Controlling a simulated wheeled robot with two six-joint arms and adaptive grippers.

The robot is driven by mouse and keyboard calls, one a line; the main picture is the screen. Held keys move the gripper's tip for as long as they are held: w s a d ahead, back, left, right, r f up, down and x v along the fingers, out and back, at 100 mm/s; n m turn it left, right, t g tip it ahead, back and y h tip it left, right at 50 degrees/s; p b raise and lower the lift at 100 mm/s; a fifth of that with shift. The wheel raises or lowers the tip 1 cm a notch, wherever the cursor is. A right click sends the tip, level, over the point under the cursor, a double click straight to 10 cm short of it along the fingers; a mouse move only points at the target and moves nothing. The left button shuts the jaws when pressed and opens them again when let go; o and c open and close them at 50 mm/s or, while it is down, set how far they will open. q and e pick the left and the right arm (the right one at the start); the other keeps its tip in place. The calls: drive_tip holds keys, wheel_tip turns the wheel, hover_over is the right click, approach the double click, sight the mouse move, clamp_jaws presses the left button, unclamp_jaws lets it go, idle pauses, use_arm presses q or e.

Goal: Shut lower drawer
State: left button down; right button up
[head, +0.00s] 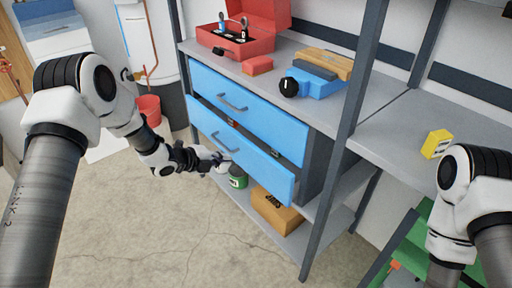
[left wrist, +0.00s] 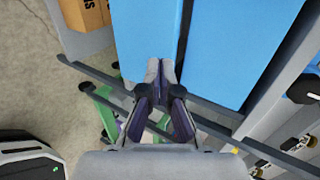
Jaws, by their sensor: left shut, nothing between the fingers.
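The blue lower drawer (head: 262,167) is pulled partly out of the grey cabinet, its front standing forward of the upper drawer (head: 275,122). A narrow gap above its front shows small red items inside. The upper drawer looks shut. My left gripper (head: 222,162) is shut and empty, close to the front of the lower drawer near its handle (head: 224,141). In the left wrist view the shut fingertips (left wrist: 161,66) lie over the lower drawer front (left wrist: 143,30); I cannot tell whether they touch it. My right gripper is out of view.
A green can (head: 238,180) and a cardboard box (head: 275,212) stand on the shelf below the drawer. A grey shelf post (head: 342,130) rises to the right of the cabinet. A red toolbox (head: 245,30) sits on top. The concrete floor in front is clear.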

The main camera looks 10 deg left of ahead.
sight(257, 153)
use_arm(q)
drive_tip(key=x, duration=0.7)
drive_tip(key=r+x, duration=0.1)
drive_tip(key=x, duration=0.2)
drive_tip(key=shift+w+d+b, duration=0.25)
drive_tip(key=shift+w+b, duration=0.05)
drive_tip(key=shift+w, duration=0.1)
drive_tip(key=shift+w+d, duration=0.35)
drive_tip(key=shift+w, duration=0.15)
